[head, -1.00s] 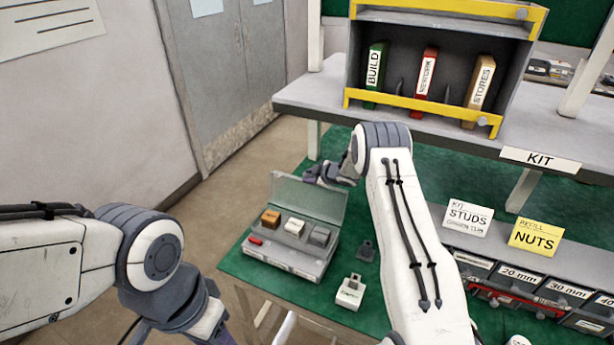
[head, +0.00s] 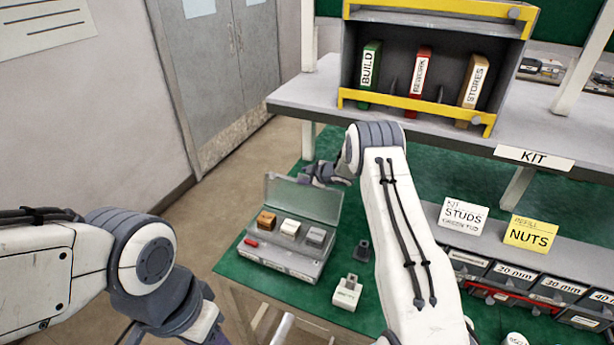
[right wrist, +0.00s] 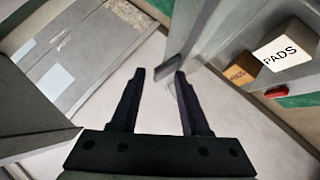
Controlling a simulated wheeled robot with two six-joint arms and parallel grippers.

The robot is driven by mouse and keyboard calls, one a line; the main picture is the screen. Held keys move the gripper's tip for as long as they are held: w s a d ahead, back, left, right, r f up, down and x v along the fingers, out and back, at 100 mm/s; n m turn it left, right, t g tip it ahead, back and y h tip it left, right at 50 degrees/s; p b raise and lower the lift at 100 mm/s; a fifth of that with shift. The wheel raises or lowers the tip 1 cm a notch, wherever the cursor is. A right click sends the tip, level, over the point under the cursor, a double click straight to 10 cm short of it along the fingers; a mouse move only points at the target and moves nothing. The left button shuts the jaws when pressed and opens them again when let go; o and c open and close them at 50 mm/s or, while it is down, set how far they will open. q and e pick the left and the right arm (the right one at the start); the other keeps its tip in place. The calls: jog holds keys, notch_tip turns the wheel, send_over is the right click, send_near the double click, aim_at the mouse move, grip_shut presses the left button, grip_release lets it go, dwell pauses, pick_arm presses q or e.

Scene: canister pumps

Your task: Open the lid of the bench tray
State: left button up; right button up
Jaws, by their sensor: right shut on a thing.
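The bench tray (head: 275,264) is a grey box near the left edge of the green bench. Its see-through grey lid (head: 318,205) stands raised at the tray's back edge. Inside the tray are a brown block (head: 266,221), a white block (head: 290,229), a grey block (head: 315,237) and a small red piece (head: 250,242). My right gripper (head: 312,178) is at the lid's upper edge, shut on the lid. In the right wrist view its two fingers (right wrist: 158,85) stand apart, and the exact grip is hard to see. My left arm shows at lower left, its fingertips out of frame.
A white labelled block (head: 347,293) and a dark piece (head: 363,250) sit right of the tray. Labelled bins (head: 510,285) line the right side. A shelf (head: 440,120) with a rack of binders stands behind. Open floor lies left of the bench.

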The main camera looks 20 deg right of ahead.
jog(key=shift+s+d+f, duration=0.1)
jog(key=shift+s+d, duration=0.15)
jog(key=shift+d, duration=0.1)
jog(key=b+v, duration=0.3)
jog(key=v, duration=0.7)
jog(key=shift+a+r, duration=0.25)
jog(key=shift+w, duration=0.15)
jog(key=s+a+r+m+g+h+b, duration=0.1)
jog(key=s+a+r, duration=0.15)
jog(key=a, duration=0.25)
jog(key=s+a+r+m+h, duration=0.1)
jog(key=a+r, duration=0.2)
jog(key=a, duration=0.3)
jog(key=s+a+r+m+g+b, duration=0.1)
jog(key=s+a+r+m+g, duration=0.1)
jog(key=s+a, duration=0.65)
jog(key=s+a+g, duration=0.3)
jog(key=s, duration=1.4)
jog(key=s+a+f+m+g+b, duration=0.1)
jog(key=s+a+g, duration=0.2)
jog(key=s, duration=1.3)
jog(key=shift+s+f+g, duration=0.3)
jog(key=shift+s+g, duration=0.1)
jog(key=shift+g, duration=0.4)
jog(key=shift+d, duration=0.2)
